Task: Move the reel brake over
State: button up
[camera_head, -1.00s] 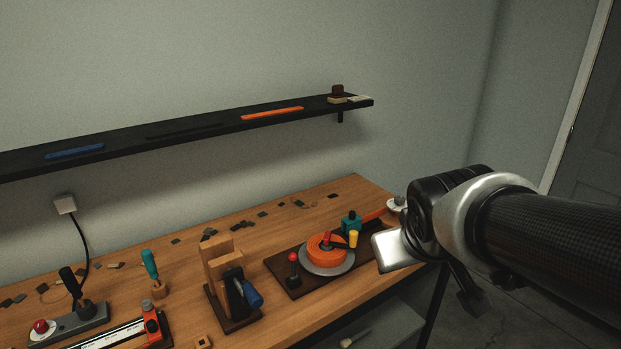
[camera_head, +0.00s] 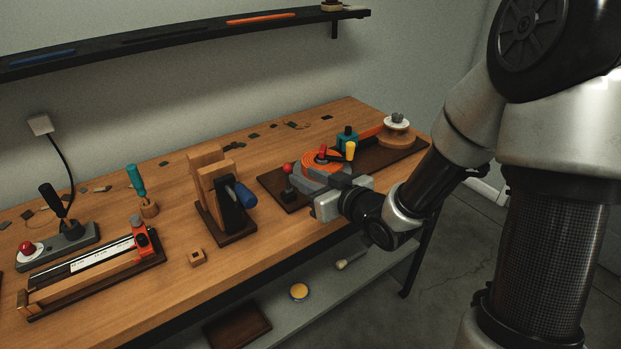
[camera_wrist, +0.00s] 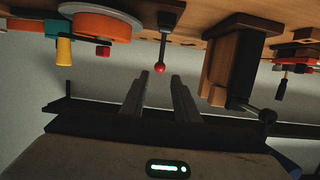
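The reel station has an orange reel (camera_head: 318,160) on a grey disc, mounted on a dark board. A short lever with a red knob (camera_head: 289,168) stands on the board left of the reel. A teal block (camera_head: 347,138) with a yellow handle (camera_head: 350,151) is right of the reel. Which part is the brake is not labelled. My gripper (camera_head: 297,178) is open and empty at the board's front, pointing at the red-knob lever. In the wrist view, upside down, the red knob (camera_wrist: 161,68) shows between and just beyond the fingertips (camera_wrist: 161,76); contact cannot be told.
A wooden block stand with a blue handle (camera_head: 245,194) is left of my gripper. Farther left are a teal-handled tool (camera_head: 136,178) and a red slide gauge (camera_head: 142,240). A dark shelf (camera_head: 180,38) runs along the wall. The table's front strip is mostly clear.

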aim_at(290, 170)
jog(key=b+x, duration=0.1)
jog(key=x, duration=0.6)
jog(key=shift+f+b, duration=0.1)
jog(key=shift+b, duration=0.25)
jog(key=c, duration=0.6)
jog(key=shift+o, duration=0.2)
jog(key=shift+s+d+f, duration=0.1)
jog(key=shift+s+d, duration=0.6)
jog(key=shift+s, duration=0.3)
jog(key=shift+s+d+f+b, duration=0.5)
jog(key=shift+s+d, duration=0.1)
jog(key=shift+s, duration=0.25)
jog(key=shift+s+d+f+b, duration=0.45)
jog(key=shift+s+f+b, duration=0.1)
jog(key=shift+s+f, duration=0.2)
